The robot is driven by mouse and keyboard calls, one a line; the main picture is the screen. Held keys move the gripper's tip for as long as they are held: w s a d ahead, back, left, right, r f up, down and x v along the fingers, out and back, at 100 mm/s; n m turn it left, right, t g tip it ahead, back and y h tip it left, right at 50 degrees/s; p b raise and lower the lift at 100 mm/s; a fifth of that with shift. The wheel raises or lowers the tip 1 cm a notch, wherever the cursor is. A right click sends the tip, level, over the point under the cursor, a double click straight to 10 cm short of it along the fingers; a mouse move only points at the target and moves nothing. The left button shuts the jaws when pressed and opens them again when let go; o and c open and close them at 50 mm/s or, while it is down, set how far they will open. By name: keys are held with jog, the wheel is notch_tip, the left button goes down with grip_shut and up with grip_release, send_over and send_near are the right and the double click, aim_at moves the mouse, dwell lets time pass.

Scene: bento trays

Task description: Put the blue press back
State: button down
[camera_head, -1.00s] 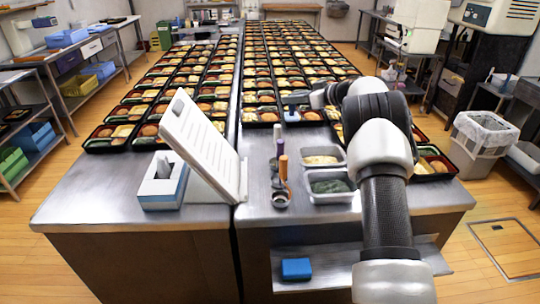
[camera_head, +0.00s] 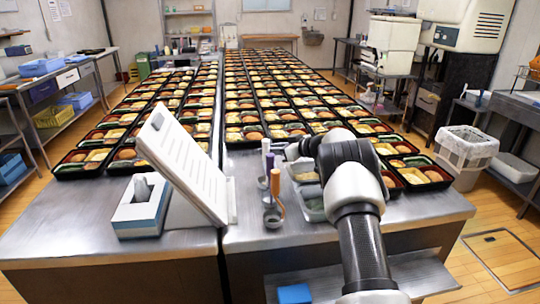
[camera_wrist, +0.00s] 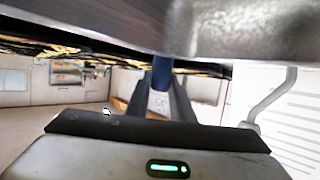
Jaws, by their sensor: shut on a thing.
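The blue press (camera_wrist: 162,70) shows as a blue handle between the fingers of my gripper (camera_wrist: 161,95) in the wrist view. My gripper is shut on it. In the head view my gripper (camera_head: 284,155) is at the utensil spot on the right counter, with the blue handle (camera_head: 270,163) beside its tip. The press's lower end is hidden, so I cannot tell whether it touches the counter.
Shallow metal containers (camera_head: 311,205) lie right of the utensils, partly behind my arm. A tilted white board (camera_head: 180,160) and a blue-and-white box (camera_head: 142,210) stand to the left. Rows of bento trays (camera_head: 250,133) fill the counter behind. A blue block (camera_head: 294,293) lies on the lower shelf.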

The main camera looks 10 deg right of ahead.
jog(key=shift+f, duration=0.5)
jog(key=c, duration=1.5)
grip_release()
jog(key=shift+c, duration=0.2)
